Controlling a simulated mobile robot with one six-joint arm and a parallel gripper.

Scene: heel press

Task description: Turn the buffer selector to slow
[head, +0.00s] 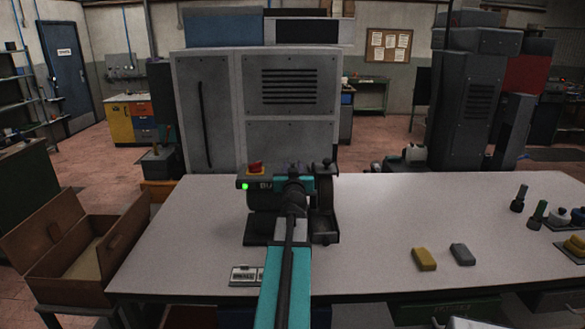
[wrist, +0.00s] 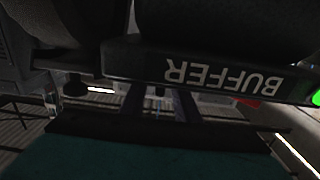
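The buffer (head: 262,202) is a dark bench machine with a green light and a red switch on a yellow base at its top left. Its front bar, lettered BUFFER, appears upside down in the wrist view (wrist: 222,75). My gripper (wrist: 160,106) is close at the bar's edge, its two dark fingers apart. A small dark knob-like shape (wrist: 160,90) shows between them, perhaps the selector; I cannot tell its setting or any contact. In the head view my teal arm covers the middle of the machine and hides the fingertips.
The buffer stands on a pale bench (head: 380,225). A small lettered plate (head: 246,274) lies near the front edge. A yellow block (head: 424,259) and a grey block (head: 462,254) lie to the right. An open brown box (head: 75,250) stands left. The bench's middle right is clear.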

